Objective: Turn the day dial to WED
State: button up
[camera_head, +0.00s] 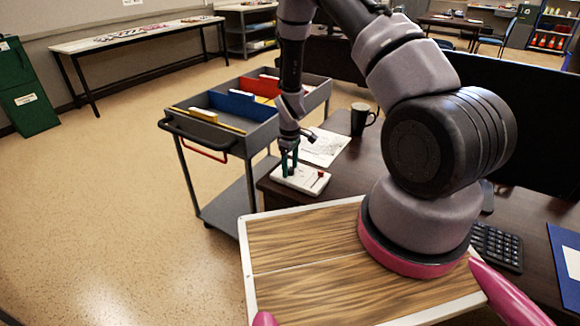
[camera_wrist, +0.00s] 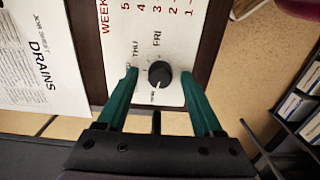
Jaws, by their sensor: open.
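The white panel (camera_head: 303,181) lies on the dark desk near its left edge. In the wrist view it is a white panel (camera_wrist: 122,30) with red lettering, including "WEEK", and rows of red numbers. The day dial is a round black knob (camera_wrist: 160,74) with a white mark at its lower side. THU and FRI are readable above it; a small label below it is too small to read. My gripper (camera_head: 289,163) is over the panel. In the wrist view its teal fingers (camera_wrist: 158,76) are open, one on each side of the knob; contact cannot be told.
A printed sheet (camera_wrist: 35,75) headed "DRAINS" lies beside the panel. A black mug (camera_head: 360,119) stands behind on the desk. A grey cart (camera_head: 220,135) with coloured dividers stands at the desk's left. A keyboard (camera_head: 498,246) and blue folder (camera_head: 566,260) lie right.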

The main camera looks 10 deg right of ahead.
grip_shut()
jog(key=m, duration=0.4)
jog(key=shift+m, duration=0.3)
jog(key=m, duration=0.3)
jog(key=shift+m, duration=0.3)
jog(key=m, duration=0.4)
jog(key=shift+m, duration=1.7)
